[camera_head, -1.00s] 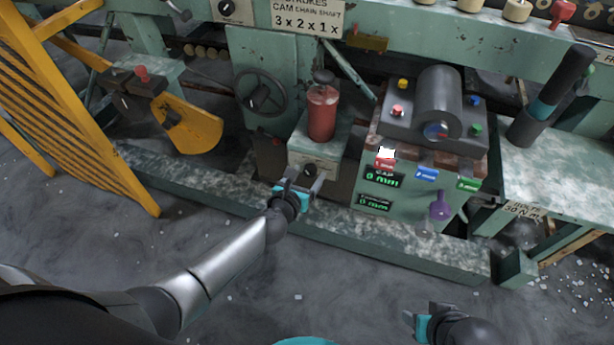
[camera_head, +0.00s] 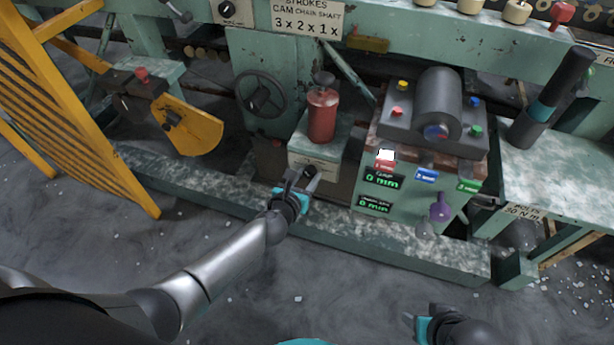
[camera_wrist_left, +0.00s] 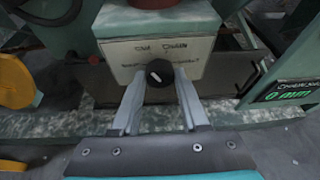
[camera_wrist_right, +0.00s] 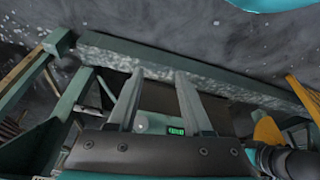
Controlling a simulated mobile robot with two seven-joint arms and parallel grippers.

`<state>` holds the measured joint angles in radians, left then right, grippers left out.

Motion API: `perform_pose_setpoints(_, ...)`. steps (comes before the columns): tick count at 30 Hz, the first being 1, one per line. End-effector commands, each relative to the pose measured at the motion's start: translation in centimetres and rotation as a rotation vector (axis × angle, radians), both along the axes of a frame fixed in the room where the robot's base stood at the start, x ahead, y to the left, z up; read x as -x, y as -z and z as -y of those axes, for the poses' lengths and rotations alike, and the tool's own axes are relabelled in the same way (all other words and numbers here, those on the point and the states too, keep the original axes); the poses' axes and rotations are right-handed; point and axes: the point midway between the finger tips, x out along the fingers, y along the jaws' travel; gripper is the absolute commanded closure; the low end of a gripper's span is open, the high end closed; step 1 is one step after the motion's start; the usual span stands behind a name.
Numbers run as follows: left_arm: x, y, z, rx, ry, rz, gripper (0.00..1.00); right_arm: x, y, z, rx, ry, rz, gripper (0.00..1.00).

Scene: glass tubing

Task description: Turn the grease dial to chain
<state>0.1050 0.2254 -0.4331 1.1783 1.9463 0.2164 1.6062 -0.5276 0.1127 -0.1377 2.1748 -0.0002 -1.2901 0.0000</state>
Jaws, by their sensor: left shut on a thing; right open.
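The grease dial (camera_wrist_left: 159,72) is a round black knob with a short white mark, on the front of a pale green box (camera_wrist_left: 200,45). Small labels surround it; "CAM" and "CHAIN" seem to be above, and the lower ones are unclear. The white mark slants, and I cannot tell which label it points to. My left gripper (camera_head: 304,180) is shut on the dial, one finger on each side in the left wrist view. In the head view the gripper mostly hides the dial. My right gripper (camera_head: 420,313) is open and empty, away from the box, above the floor.
A red grease pot (camera_head: 322,112) stands on the box. A handwheel (camera_head: 260,93) is behind it to the left. A control block with green displays (camera_head: 383,180) and a purple knob (camera_head: 440,208) stands to the right. A yellow guard (camera_head: 70,105) is at the left.

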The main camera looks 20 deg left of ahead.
Motion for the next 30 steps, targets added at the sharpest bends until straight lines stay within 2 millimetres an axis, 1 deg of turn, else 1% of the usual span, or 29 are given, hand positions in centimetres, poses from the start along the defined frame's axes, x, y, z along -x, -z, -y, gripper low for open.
perform_pose_setpoints(8, 0.1, 0.0, 0.1, -0.032, 0.0, -0.001, 1.0, -0.1, -0.1, 0.0, -0.001, 0.0, 0.003, 0.5)
perform_pose_setpoints(11, 0.1, 0.0, 0.1, -0.072, 0.0, 0.001, 1.0, 0.0, 0.1, 0.0, -0.001, 0.0, 0.002, 0.5)
perform_pose_setpoints(14, 0.1, 0.0, 0.3, -0.13, 0.0, 0.002, 1.0, 0.2, 0.7, 0.0, 0.002, -0.001, -0.013, 0.5)
perform_pose_setpoints(21, 0.1, 0.1, 0.4, -0.333, 0.0, 0.007, 1.0, 0.6, 2.1, 0.1, 0.005, -0.003, -0.033, 0.5)
perform_pose_setpoints(26, 0.1, 0.2, 0.5, -0.488, 0.0, 0.012, 1.0, 0.5, 2.3, 0.0, 0.004, -0.003, -0.031, 0.5)
perform_pose_setpoints(28, 0.1, 0.3, 0.5, -0.554, 0.001, 0.015, 1.0, 0.5, 2.2, 0.0, 0.004, -0.003, -0.032, 0.5)
perform_pose_setpoints(30, 0.1, 0.3, 0.5, -0.619, 0.001, 0.018, 1.0, -0.2, 0.7, -0.1, -0.002, -0.002, -0.002, 0.5)
